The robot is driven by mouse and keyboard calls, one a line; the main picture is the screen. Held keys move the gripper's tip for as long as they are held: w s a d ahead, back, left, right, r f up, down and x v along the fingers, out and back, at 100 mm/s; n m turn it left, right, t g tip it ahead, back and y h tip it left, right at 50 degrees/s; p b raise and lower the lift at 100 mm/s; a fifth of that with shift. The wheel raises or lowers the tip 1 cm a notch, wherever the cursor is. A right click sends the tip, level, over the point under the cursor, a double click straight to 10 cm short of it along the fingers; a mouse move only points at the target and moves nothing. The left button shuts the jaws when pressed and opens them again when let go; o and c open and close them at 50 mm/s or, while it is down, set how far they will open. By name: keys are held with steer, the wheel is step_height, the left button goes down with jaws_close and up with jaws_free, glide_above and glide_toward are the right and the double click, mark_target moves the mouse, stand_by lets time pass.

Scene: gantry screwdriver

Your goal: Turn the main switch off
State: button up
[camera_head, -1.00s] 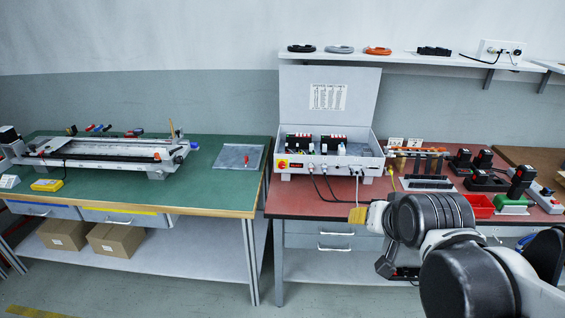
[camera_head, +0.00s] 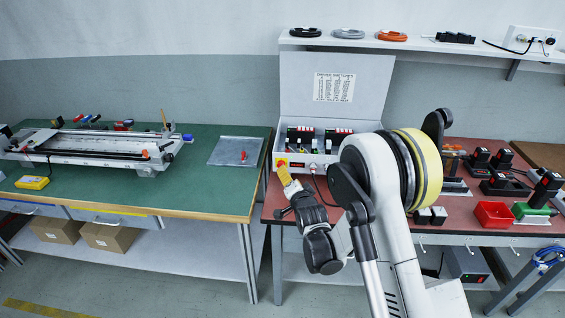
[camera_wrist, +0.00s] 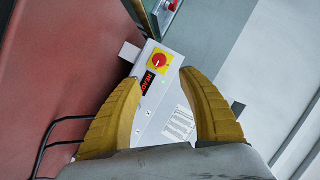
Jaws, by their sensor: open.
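The main switch (camera_wrist: 159,61) is a red rotary knob on a yellow square plate. In the wrist view it sits near one end of the control box's grey front panel (camera_wrist: 153,118), beside a red-lit display reading READY (camera_wrist: 148,82). In the head view the switch (camera_head: 281,163) is at the front left of the open control box (camera_head: 333,88). My gripper (camera_wrist: 151,72) has two yellow fingers spread apart with nothing between them. The switch appears just beyond the fingertips, apart from them. In the head view a yellow finger (camera_head: 285,177) shows just below the switch, in front of the box.
Dark cables (camera_wrist: 60,137) run from the box's front over the red tabletop (camera_wrist: 50,60). A green table (camera_head: 120,195) with a long rail device stands at left. My arm hides the box's right part. A red bin (camera_head: 494,214) and several black tools stand at right.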

mark_target(281, 165)
steer(key=b+x, duration=0.3)
steer(key=x, duration=0.7)
steer(key=shift+w, duration=0.3)
steer(key=shift+a, duration=0.1)
jaws_close()
